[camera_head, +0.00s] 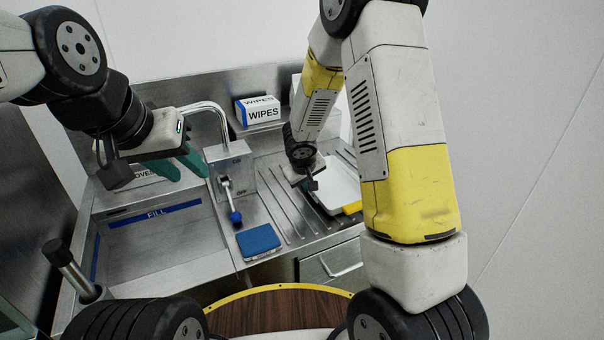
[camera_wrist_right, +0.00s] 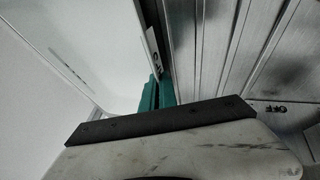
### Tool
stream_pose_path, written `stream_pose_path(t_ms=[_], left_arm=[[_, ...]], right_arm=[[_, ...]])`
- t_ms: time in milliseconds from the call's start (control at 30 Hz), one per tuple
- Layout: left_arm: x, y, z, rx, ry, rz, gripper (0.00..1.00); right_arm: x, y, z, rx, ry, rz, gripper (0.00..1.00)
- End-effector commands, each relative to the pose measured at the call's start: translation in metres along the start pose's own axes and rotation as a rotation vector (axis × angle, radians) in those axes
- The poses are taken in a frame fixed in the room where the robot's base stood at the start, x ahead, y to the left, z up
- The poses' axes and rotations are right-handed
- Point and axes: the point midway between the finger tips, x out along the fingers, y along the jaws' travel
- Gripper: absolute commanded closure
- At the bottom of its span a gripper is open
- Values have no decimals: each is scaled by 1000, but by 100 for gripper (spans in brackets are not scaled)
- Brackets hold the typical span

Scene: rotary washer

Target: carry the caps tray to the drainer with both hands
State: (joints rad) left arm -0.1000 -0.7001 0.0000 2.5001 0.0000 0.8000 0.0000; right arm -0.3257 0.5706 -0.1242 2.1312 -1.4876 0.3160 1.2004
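The white tray (camera_head: 342,188) lies on the ridged drainer (camera_head: 272,205), partly hidden behind my right arm. A yellow part (camera_head: 352,208) shows at its near edge. No caps can be made out. My right gripper (camera_head: 313,184) is at the tray's left edge. In the right wrist view, its teal fingers (camera_wrist_right: 157,93) are close together between a white surface (camera_wrist_right: 75,50) and the ridged metal; their grip is unclear. My left gripper (camera_head: 181,167) has its teal fingers apart, empty, above the back of the sink, away from the tray.
A faucet box (camera_head: 228,165) with a blue-knobbed lever stands between the sink basin (camera_head: 155,245) and drainer. A blue sponge-like block (camera_head: 258,241) lies at the front. A WIPES box (camera_head: 258,111) is on the back ledge. A dark-topped post (camera_head: 68,265) rises at the left.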

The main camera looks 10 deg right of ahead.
Motion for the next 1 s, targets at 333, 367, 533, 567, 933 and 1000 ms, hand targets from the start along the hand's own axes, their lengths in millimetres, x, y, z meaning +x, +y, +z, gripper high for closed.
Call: stream_pose_path(t_ms=[333, 367, 533, 567, 933, 1000], left_arm=[[0, 0, 0, 0, 0, 0, 64], [0, 0, 0, 0, 0, 0, 64], [0, 0, 0, 0, 0, 0, 64], [0, 0, 0, 0, 0, 0, 64], [0, 0, 0, 0, 0, 0, 64], [0, 0, 0, 0, 0, 0, 64]], right_arm=[[2, -1, 1, -1, 0, 0, 76], [2, -1, 1, -1, 0, 0, 76], [2, 0, 1, 0, 0, 1, 76], [2, 0, 1, 0, 0, 1, 76], [-49, 1, -2, 4, 6, 1, 76], [-65, 1, -1, 3, 5, 0, 76]])
